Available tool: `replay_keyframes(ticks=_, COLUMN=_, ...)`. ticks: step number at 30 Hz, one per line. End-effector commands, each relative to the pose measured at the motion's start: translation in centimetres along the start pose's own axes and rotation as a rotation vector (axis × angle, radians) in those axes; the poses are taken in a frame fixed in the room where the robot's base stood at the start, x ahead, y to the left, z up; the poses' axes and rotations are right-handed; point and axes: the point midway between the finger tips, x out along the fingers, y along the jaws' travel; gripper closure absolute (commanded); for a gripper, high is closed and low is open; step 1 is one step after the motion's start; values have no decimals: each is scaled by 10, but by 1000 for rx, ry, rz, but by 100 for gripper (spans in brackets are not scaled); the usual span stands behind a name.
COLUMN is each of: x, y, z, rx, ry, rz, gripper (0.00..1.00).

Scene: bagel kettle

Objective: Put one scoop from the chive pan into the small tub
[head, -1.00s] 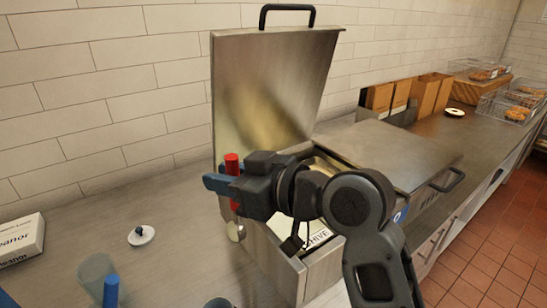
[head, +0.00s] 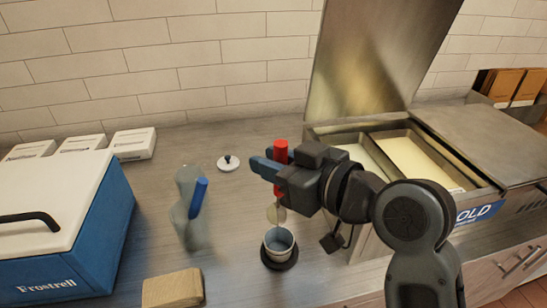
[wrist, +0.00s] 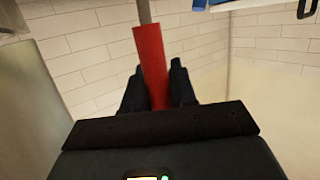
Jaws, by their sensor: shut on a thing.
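My gripper (head: 268,167) is shut on the red handle (head: 281,150) of a scoop, which hangs upright. The wrist view shows the red handle (wrist: 153,65) between both fingers. The scoop's bowl (head: 276,213) hangs low at the small tub (head: 279,243), just over or at its rim; I cannot tell which, nor what the bowl holds. The tub is a small greyish cup on a dark round base. The cold well's left pan (head: 368,158), apparently the chive pan, is partly hidden behind my gripper; its label is hidden now.
A white lid (head: 229,163) with a black knob lies behind the tub. A clear container (head: 188,215) with a blue handle (head: 198,197) stands left. The raised well cover (head: 375,60) stands behind my arm.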

Motion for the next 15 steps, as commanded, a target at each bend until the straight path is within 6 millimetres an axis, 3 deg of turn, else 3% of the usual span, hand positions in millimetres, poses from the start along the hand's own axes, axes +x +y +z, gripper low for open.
replay_keyframes(ticks=15, x=11, y=0, z=50, rx=0, ry=0, rz=-1, gripper=100)
